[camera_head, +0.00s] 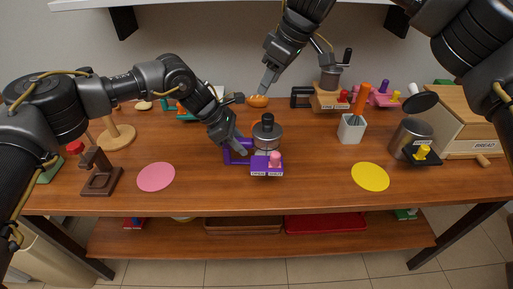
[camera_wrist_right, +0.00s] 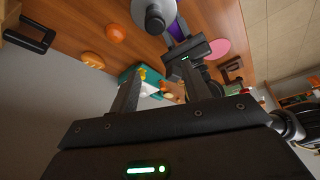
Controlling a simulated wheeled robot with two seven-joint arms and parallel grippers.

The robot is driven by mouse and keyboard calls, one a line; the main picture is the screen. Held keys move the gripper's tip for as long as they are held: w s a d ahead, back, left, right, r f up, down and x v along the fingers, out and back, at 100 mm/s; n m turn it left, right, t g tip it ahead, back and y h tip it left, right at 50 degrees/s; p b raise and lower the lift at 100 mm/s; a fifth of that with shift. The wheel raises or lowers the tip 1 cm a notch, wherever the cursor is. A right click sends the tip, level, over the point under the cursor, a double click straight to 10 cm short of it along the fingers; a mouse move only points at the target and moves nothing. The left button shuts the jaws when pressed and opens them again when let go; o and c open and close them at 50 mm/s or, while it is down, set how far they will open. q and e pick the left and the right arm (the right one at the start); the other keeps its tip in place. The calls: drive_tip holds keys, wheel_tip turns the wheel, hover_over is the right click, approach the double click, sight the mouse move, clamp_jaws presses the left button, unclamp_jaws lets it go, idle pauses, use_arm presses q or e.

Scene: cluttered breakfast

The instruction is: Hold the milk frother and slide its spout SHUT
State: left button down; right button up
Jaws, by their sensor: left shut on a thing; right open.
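The milk frother (camera_head: 267,137) is a grey metal pot with a dark knob on top and a purple frame. Its front purple block bears a pink knob (camera_head: 275,158) at the right and two small white labels, too small to read surely. My left gripper (camera_head: 238,146) is shut on the purple handle at the frother's left side. In the right wrist view the pot (camera_wrist_right: 155,13) shows at the top edge, with my left gripper (camera_wrist_right: 186,70) beside its purple part. My right gripper (camera_head: 267,90) is open and empty, above and behind the frother. The frother's underside is hidden.
A pink disc (camera_head: 156,177) and a yellow disc (camera_head: 370,177) lie at the front. A white cup (camera_head: 351,130) with an orange handle, a metal canister (camera_head: 411,137) and a wooden bread box (camera_head: 465,125) stand right. A brown stand (camera_head: 101,175) is left. An orange bun (camera_head: 257,101) lies behind.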

sight(269, 115)
drive_tip(key=shift+f, duration=5.05)
drive_tip(key=shift+c, duration=0.5)
drive_tip(key=c, duration=0.9)
drive_tip(key=shift+r, duration=2.4)
drive_tip(key=shift+f, duration=2.35)
drive_tip(key=shift+r, duration=0.1)
